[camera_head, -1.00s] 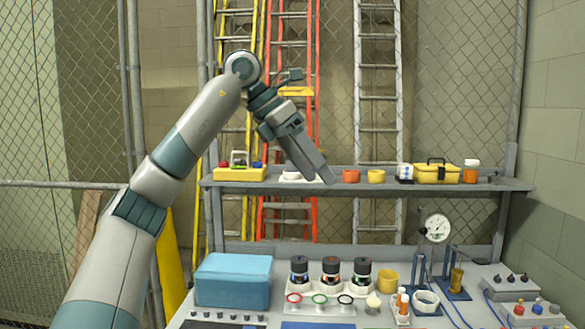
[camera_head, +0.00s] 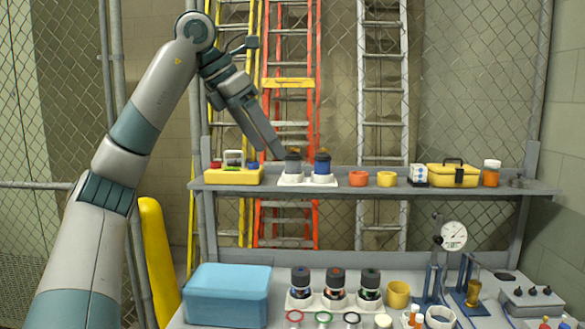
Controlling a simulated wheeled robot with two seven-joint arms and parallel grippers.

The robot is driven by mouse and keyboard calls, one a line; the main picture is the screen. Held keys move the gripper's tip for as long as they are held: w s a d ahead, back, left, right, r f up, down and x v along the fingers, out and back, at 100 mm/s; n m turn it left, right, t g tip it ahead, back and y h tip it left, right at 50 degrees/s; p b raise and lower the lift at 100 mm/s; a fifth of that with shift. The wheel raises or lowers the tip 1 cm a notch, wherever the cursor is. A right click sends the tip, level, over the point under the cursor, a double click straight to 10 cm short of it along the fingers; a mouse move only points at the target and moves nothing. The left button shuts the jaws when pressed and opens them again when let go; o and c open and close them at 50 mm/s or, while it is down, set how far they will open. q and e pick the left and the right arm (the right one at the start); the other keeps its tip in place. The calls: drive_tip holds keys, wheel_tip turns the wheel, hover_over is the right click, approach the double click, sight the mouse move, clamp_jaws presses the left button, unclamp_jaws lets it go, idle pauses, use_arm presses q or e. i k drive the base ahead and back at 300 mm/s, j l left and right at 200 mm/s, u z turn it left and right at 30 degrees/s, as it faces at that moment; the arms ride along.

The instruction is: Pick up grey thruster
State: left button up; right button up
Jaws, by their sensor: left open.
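A grey-capped thruster (camera_head: 292,164) stands upright in a white holder (camera_head: 307,181) on the shelf. A blue-capped thruster (camera_head: 322,164) stands just to its right in the same holder. My left gripper (camera_head: 277,152) is open, pointing down and to the right, with its tip beside the upper left of the grey thruster. I cannot tell whether they touch. Three more dark thrusters (camera_head: 336,283) stand in a white rack on the bench below. My right gripper is out of view.
The shelf (camera_head: 450,189) also holds a yellow tray (camera_head: 233,177), orange and yellow cups (camera_head: 358,179), and a yellow toolbox (camera_head: 453,175). A blue box (camera_head: 227,294) and a gauge stand (camera_head: 453,236) are on the bench. Ladders stand behind the shelf.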

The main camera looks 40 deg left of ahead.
sight(292, 160)
drive_tip(key=i+j, duration=0.25)
drive_tip(key=j, duration=0.15)
drive_tip(key=i+j, duration=0.25)
drive_tip(key=j, duration=0.15)
drive_tip(key=i+j, duration=0.25)
drive_tip(key=j, duration=0.15)
drive_tip(key=i+j, duration=0.25)
drive_tip(key=j, duration=0.15)
